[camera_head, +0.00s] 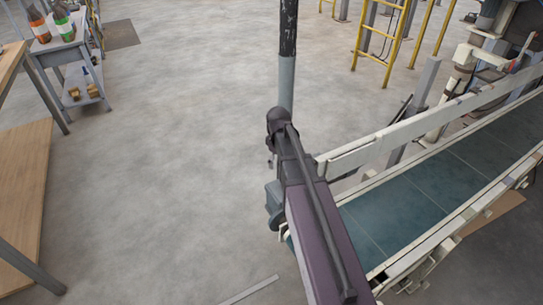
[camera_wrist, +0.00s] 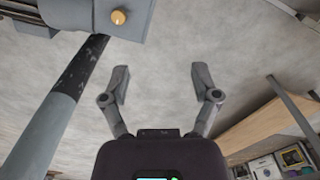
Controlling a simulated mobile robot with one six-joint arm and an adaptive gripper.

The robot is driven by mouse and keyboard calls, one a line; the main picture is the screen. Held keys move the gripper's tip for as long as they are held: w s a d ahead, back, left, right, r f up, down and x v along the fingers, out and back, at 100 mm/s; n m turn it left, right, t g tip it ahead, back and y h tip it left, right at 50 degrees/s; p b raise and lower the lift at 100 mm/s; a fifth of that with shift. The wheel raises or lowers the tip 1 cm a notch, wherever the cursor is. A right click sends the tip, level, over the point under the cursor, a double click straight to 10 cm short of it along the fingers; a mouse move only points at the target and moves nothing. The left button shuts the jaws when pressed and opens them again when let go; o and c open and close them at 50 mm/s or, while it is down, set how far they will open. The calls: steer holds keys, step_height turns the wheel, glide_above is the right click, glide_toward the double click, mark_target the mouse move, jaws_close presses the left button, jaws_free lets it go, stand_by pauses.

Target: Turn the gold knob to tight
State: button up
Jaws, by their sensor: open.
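The gold knob (camera_wrist: 118,17) shows at the top left of the wrist view, on the face of a grey box-like housing (camera_wrist: 72,12). It looks small and round, and I cannot read its setting. My gripper (camera_wrist: 160,75) is open and empty, its two fingers spread with bare floor showing between them. The knob lies beyond the left fingertip in the picture, apart from it. In the head view I find neither the knob nor my gripper's fingers.
A post, dark above and grey below, stands left of my gripper in the wrist view (camera_wrist: 55,110). In the head view, a conveyor (camera_head: 440,185) runs at the right, a yellow ladder (camera_head: 393,50) stands behind, and a bottle cart (camera_head: 62,50) is at the left. Open floor lies between.

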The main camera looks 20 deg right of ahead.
steer(key=s+a+r+m+p, duration=0.2)
steer(key=s+a+r+p, duration=0.2)
steer(key=s+r+p, duration=0.1)
steer(key=shift+s+r, duration=0.2)
steer(key=shift+r, duration=0.25)
stand_by(0.6)
steer(key=s+a+r+m+p, duration=0.4)
steer(key=s+a+r+p, duration=0.1)
steer(key=s+r+p, duration=0.4)
steer(key=shift+r+p, duration=0.25)
steer(key=shift+p, duration=0.15)
stand_by(0.9)
